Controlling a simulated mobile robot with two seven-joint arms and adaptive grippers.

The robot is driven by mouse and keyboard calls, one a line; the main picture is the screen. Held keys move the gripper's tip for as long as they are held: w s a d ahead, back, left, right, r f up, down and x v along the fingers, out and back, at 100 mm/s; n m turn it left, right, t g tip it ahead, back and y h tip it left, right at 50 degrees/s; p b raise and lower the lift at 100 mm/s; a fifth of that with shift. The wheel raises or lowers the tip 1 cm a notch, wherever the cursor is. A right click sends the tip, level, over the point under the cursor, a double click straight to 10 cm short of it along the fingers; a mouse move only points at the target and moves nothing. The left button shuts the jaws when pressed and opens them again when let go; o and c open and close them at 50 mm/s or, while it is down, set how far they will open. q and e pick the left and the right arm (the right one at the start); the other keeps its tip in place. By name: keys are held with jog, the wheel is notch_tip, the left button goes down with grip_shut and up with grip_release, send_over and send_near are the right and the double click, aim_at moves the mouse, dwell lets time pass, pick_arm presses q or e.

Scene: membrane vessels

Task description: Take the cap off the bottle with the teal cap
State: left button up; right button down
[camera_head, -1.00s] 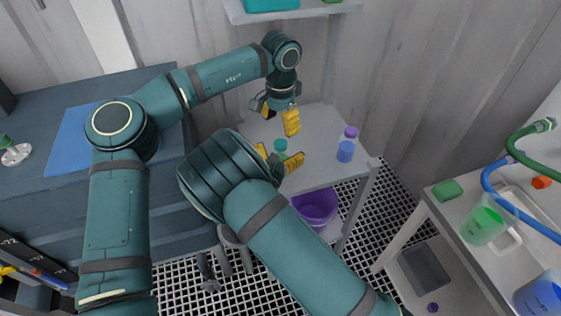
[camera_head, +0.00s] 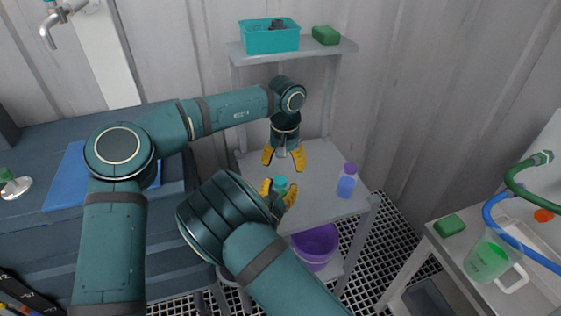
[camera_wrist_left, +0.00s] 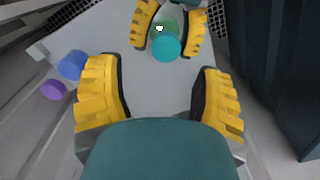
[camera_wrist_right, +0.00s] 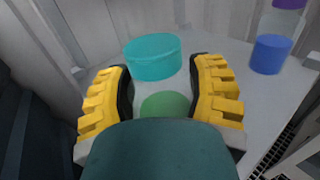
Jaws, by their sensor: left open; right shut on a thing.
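The bottle with the teal cap stands on the grey shelf unit; its teal cap (camera_head: 280,182) sits on top. The cap (camera_wrist_right: 153,57) and the green contents of the bottle (camera_wrist_right: 165,104) also show in the right wrist view. My right gripper (camera_head: 278,191) is shut on the bottle's body, below the cap, one finger on each side. My left gripper (camera_head: 283,158) is open and empty, behind and above the cap, fingers pointing down. In the left wrist view the cap (camera_wrist_left: 166,47) lies ahead of the open fingers, apart from them.
A bottle with blue contents (camera_head: 346,187) and a purple cap (camera_head: 350,169) stands to the right on the same surface (camera_head: 322,205). A purple bucket (camera_head: 316,245) is below. A teal basket (camera_head: 270,38) and green sponge (camera_head: 326,35) are on the upper shelf. The surface between the bottles is clear.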

aim_at(280, 180)
pick_arm(q)
jog(key=n, duration=0.6)
jog(key=shift+a, duration=0.15)
pick_arm(e)
jog(key=shift+f, duration=0.1)
pick_arm(q)
jog(key=n, duration=0.5)
jog(key=shift+w+a+r, duration=0.2)
jog(key=shift+w+a, duration=0.05)
jog(key=shift+f, duration=3.95)
grip_shut()
jog(key=shift+n, duration=0.3)
